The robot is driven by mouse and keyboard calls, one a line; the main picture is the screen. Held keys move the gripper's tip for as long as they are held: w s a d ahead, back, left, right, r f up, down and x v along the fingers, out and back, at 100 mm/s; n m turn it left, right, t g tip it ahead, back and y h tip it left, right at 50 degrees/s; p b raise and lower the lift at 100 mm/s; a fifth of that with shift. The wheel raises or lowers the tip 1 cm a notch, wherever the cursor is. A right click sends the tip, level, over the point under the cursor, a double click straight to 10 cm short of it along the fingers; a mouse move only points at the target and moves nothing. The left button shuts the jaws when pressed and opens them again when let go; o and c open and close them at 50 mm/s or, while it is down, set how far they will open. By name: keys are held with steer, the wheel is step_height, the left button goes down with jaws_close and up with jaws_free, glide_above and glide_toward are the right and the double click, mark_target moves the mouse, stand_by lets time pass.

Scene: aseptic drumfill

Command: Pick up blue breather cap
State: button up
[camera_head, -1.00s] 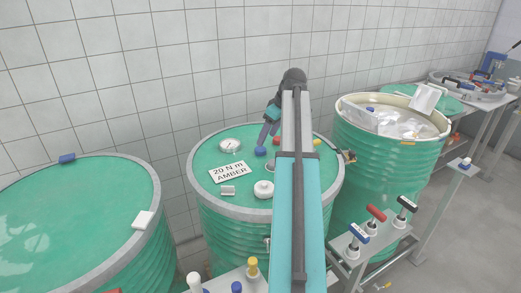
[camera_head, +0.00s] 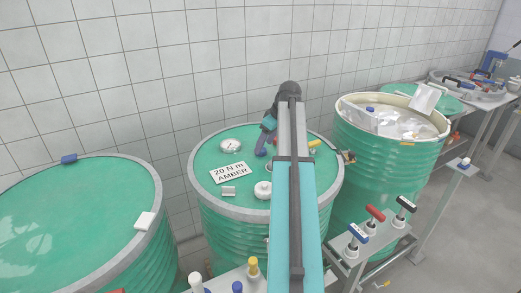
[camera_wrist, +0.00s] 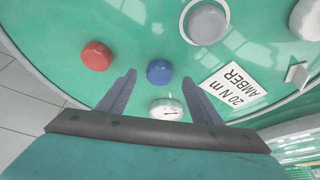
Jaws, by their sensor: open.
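The blue breather cap (camera_wrist: 159,71) is a small round cap on the green drum lid (camera_wrist: 140,20). In the wrist view it lies between and just beyond the fingertips of my gripper (camera_wrist: 158,77). My gripper is open and holds nothing. In the head view my gripper (camera_head: 264,146) is low over the back part of the middle drum's lid (camera_head: 205,165), and the blue cap (camera_head: 260,152) shows at its fingertips. I cannot tell whether the fingers touch the cap.
A red cap (camera_wrist: 96,56) lies left of the fingers in the wrist view. A dial gauge (camera_wrist: 166,110) sits between the fingers, nearer the palm. The AMBER sign (camera_wrist: 234,84) and a grey round fitting (camera_wrist: 207,23) are close by. An open drum (camera_head: 438,130) stands to the right.

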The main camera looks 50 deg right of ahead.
steer(key=shift+p+x, duration=0.3)
steer(key=shift+x, duration=1)
steer(key=shift+c, duration=0.3)
steer(key=c, duration=1.1)
